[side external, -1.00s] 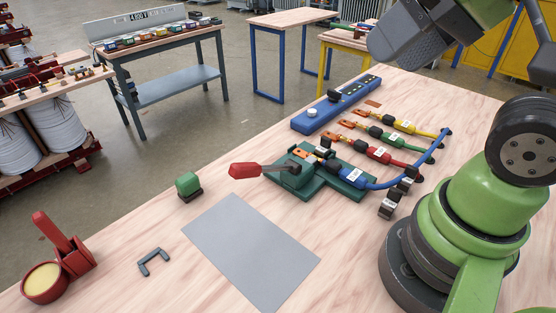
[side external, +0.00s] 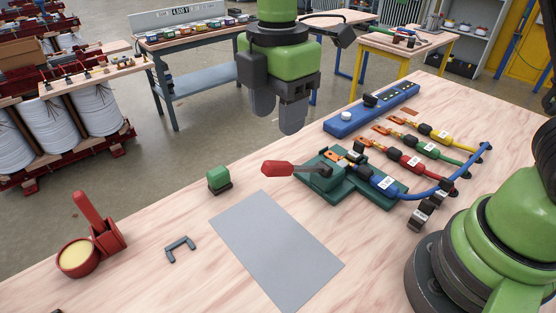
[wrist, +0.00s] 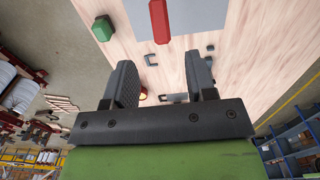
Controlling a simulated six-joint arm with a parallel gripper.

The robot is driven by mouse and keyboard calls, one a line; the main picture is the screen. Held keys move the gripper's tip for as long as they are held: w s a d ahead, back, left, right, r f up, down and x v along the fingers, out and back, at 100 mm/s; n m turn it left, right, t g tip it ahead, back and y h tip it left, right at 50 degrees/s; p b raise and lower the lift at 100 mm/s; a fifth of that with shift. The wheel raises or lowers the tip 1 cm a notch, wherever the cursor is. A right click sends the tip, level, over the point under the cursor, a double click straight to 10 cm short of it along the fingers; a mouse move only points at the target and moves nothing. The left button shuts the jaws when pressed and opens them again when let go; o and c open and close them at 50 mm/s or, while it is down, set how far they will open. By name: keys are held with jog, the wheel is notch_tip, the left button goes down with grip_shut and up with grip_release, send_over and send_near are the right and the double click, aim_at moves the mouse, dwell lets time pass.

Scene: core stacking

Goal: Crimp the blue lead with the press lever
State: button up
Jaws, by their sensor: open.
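The green crimp press (side external: 335,182) stands on the wooden bench, its lever ending in a red handle (side external: 277,168) that points left. The blue lead (side external: 385,182) lies with its blue connector at the press; its cable curves off to the right. Its exact seating in the press is hard to tell. My gripper (side external: 278,115) is open and empty, fingers down, in the air above and behind the red handle. In the wrist view, my gripper (wrist: 160,85) shows both fingers apart, with the red handle (wrist: 159,20) beyond them.
Red (side external: 409,161) and green (side external: 412,145) leads and a yellow lead (side external: 436,132) lie beside a blue strip (side external: 372,108). A green block (side external: 219,178), grey mat (side external: 280,240), grey bracket (side external: 180,248) and red cup holder (side external: 90,240) are left of the press.

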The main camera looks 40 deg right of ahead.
aim_at(278, 162)
notch_tip(278, 162, down, 10)
jog(key=shift+r, duration=0.25)
grip_shut()
